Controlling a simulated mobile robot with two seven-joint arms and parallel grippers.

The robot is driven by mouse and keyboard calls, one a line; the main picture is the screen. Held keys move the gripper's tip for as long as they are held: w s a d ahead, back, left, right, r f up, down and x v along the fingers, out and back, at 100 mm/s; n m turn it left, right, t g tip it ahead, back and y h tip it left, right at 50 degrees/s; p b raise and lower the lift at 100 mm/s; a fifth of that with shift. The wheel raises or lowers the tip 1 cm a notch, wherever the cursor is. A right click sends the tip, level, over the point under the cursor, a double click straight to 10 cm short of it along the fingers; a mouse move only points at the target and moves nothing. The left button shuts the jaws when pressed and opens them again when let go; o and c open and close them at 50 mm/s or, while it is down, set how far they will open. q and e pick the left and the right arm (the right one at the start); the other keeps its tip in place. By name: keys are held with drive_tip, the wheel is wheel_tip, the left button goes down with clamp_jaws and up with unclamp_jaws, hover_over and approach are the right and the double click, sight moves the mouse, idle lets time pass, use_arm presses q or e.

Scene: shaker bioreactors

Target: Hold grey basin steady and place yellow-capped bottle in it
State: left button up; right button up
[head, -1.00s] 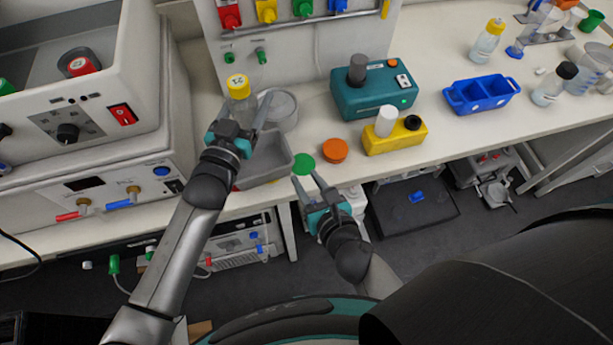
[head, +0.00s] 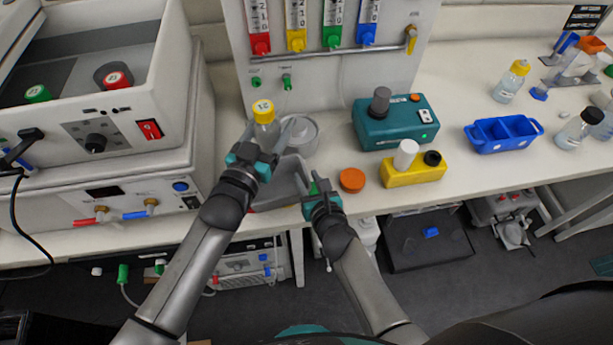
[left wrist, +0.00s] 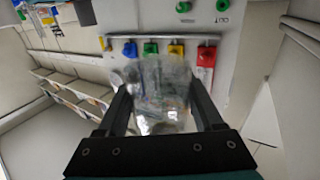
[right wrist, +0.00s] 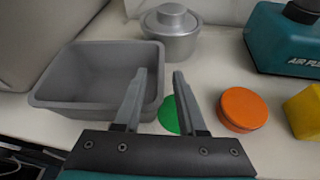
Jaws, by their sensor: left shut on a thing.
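The yellow-capped bottle (head: 264,128) is clear and held upright above the bench. My left gripper (head: 264,146) is shut on it, and its clear body also shows between the fingers in the left wrist view (left wrist: 162,98). The grey basin (right wrist: 98,112) is an empty rectangular tub on the bench; in the head view (head: 283,191) my left arm and gripper partly hide it. My right gripper (right wrist: 155,90) is open and empty. Its left finger overlaps the basin's right wall in the right wrist view; I cannot tell whether they touch.
A round metal pot (right wrist: 171,42) stands behind the basin. A green disc (right wrist: 169,115) and an orange lid (head: 352,180) lie right of it. A yellow block (head: 414,172), teal pump (head: 395,124) and blue rack (head: 503,136) are further right. White equipment (head: 100,165) stands left.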

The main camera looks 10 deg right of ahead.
drive_tip(key=shift+w+a+f, duration=0.15)
drive_tip(key=shift+w, duration=0.2)
drive_tip(key=shift+c, duration=0.2)
clamp_jaws()
idle(1.1)
